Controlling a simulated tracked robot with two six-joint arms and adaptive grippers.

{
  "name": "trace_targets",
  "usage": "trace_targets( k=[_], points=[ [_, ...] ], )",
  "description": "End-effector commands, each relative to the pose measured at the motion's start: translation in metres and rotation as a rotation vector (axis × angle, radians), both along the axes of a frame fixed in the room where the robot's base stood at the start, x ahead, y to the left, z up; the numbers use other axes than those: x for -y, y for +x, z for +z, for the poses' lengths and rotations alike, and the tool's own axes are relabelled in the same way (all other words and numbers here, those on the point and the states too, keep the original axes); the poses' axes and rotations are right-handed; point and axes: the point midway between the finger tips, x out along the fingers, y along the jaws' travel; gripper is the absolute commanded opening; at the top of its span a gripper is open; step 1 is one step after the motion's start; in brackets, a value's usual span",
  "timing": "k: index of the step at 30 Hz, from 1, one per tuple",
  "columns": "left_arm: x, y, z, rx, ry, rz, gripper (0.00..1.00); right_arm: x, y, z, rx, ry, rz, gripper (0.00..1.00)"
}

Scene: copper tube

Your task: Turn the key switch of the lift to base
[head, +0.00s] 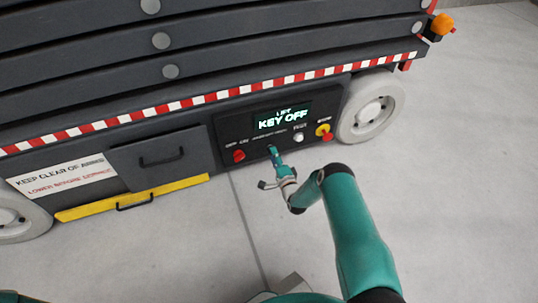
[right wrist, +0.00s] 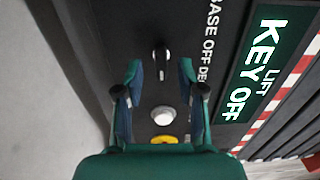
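The lift's control panel (head: 222,137) has a lit display (head: 283,117) reading "LIFT KEY OFF", which also shows in the right wrist view (right wrist: 258,75). The key switch (right wrist: 161,60) is a dark key in the panel, beside the label "BASE OFF DE…", and lines up with OFF. My right gripper (head: 271,150) is at the panel below the display and covers the key in the head view. In the right wrist view, my right gripper's fingers (right wrist: 160,72) are open, one on each side of the key, with visible gaps. My left gripper is not in view.
A red knob (head: 239,156) is left of the gripper; a white button (head: 298,137) and a yellow-and-red stop button (head: 323,131) are right. A wheel (head: 372,106) stands right of the panel. A yellow step (head: 90,208) juts out at left. The floor in front is clear.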

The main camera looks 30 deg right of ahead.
Motion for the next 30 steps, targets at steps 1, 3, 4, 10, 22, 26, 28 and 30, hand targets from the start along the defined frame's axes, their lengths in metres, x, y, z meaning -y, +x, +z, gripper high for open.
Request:
trace_targets(
  k=[1, 3, 4, 10, 22, 26, 28, 30],
  points=[
    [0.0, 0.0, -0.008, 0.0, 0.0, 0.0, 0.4, 0.001, 0.009, -0.002, 0.005, -0.001, 0.001, 0.39],
    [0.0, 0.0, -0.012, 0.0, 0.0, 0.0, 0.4, 0.004, 0.018, -0.003, 0.003, -0.001, 0.0, 0.39],
    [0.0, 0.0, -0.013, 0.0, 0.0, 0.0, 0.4, 0.005, 0.022, -0.003, 0.002, 0.0, 0.0, 0.39],
    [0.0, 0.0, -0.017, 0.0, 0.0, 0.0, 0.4, 0.007, 0.034, 0.0, 0.001, 0.001, 0.001, 0.39],
    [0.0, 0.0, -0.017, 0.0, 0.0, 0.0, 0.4, 0.007, 0.036, 0.0, -0.001, 0.001, 0.002, 0.2],
    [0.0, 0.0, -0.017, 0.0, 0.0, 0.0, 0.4, 0.007, 0.036, 0.0, -0.001, 0.001, 0.002, 0.0],
    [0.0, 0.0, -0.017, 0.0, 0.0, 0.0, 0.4, 0.007, 0.035, 0.0, -0.002, 0.001, 0.002, 0.0],
    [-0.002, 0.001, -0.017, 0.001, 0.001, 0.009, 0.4, -0.01, 0.036, 0.0, -0.004, 0.005, 0.008, 0.0]
  ],
)
